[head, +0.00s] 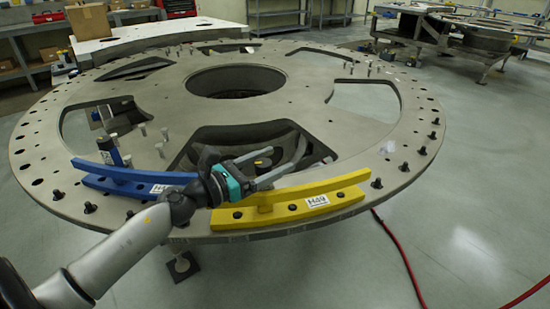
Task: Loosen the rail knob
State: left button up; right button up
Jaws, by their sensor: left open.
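A blue curved rail (130,180) labelled H4-something lies on the near left rim of the round grey turret plate (330,145). A blue upright post with a dark top (112,155) stands at its left part. A yellow curved rail (328,190) labelled H49 lies to its right, with black round heads along its face. I cannot tell which part is the rail knob. My left gripper (283,163), teal with grey fingers, is open above the yellow rail and the plate's cutout. Its fingers point right and look empty. My left wrist hides part of both rails. My right gripper is out of view.
Several black pegs (404,166) stand along the plate's right rim, and grey pegs (160,149) stand left of the gripper. The plate has large cutouts and a round central hole. A red cable (402,255) runs over the open floor at right.

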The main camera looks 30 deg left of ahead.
pick_arm(q)
jog(key=shift+w+d, duration=0.2)
jog(key=shift+w, duration=0.2)
jog(key=shift+c, duration=0.4)
grip_shut()
